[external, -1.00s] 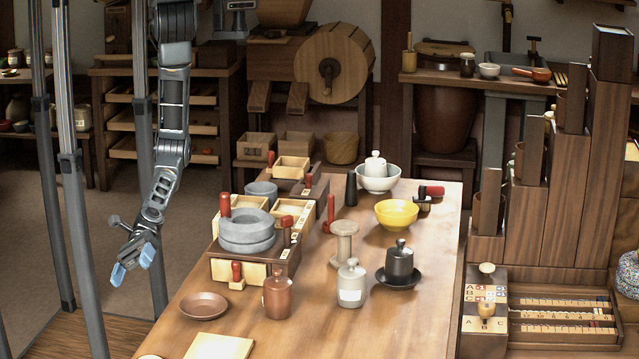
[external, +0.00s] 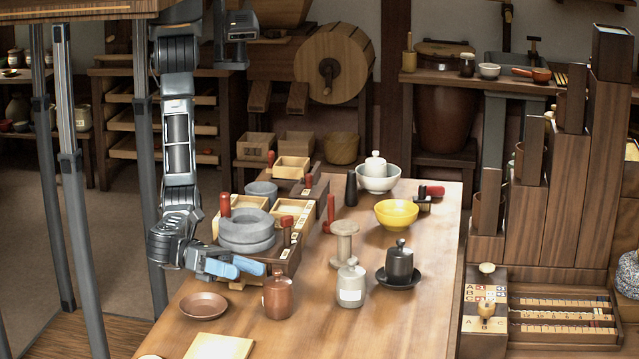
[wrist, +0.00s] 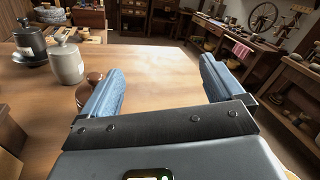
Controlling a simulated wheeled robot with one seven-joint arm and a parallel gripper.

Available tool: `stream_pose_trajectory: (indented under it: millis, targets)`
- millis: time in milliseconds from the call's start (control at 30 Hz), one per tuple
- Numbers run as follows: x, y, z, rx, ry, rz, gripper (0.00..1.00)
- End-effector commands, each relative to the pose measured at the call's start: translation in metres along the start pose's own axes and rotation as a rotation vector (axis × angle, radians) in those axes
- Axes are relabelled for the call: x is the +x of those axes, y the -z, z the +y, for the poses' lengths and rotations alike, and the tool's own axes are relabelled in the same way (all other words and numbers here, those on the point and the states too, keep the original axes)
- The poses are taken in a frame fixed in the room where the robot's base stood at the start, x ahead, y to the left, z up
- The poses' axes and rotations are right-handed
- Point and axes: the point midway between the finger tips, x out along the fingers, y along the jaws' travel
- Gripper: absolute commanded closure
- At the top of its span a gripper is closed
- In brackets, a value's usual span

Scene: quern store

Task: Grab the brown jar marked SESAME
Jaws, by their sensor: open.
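A small brown jar (external: 278,297) with a knobbed lid stands upright on the table in the external view; no SESAME marking can be read on it. In the wrist view the brown jar (wrist: 86,92) is at the left, partly hidden behind the left finger. My gripper (external: 241,267) has blue fingers and is over the table's left side, just left of and above the jar, apart from it. In the wrist view my gripper (wrist: 162,70) is open, with only bare tabletop seen between its fingers.
A grey jar (external: 350,286) with a white label and a black jar (external: 400,264) on a dark saucer stand right of the brown jar. A brown dish (external: 204,306) and pale board (external: 219,346) lie in front. A wooden box with grey stone rings (external: 247,231) is behind my gripper.

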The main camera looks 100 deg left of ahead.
Motion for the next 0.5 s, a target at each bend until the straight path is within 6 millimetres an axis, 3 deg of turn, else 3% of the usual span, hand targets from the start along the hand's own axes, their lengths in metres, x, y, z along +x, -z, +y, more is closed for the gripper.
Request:
stream_pose_trajectory:
  millis: [33, 100, 367, 500]
  targets:
    - [-0.005, 0.013, 0.006, 0.058, -0.047, -0.009, 0.05]
    - [-0.007, 0.018, 0.018, 0.123, -0.124, -0.030, 0.05]
    - [-0.024, 0.029, 0.046, 0.304, -0.344, -0.094, 0.05]
    - [-0.026, 0.037, 0.072, 0.357, -0.388, -0.081, 0.05]
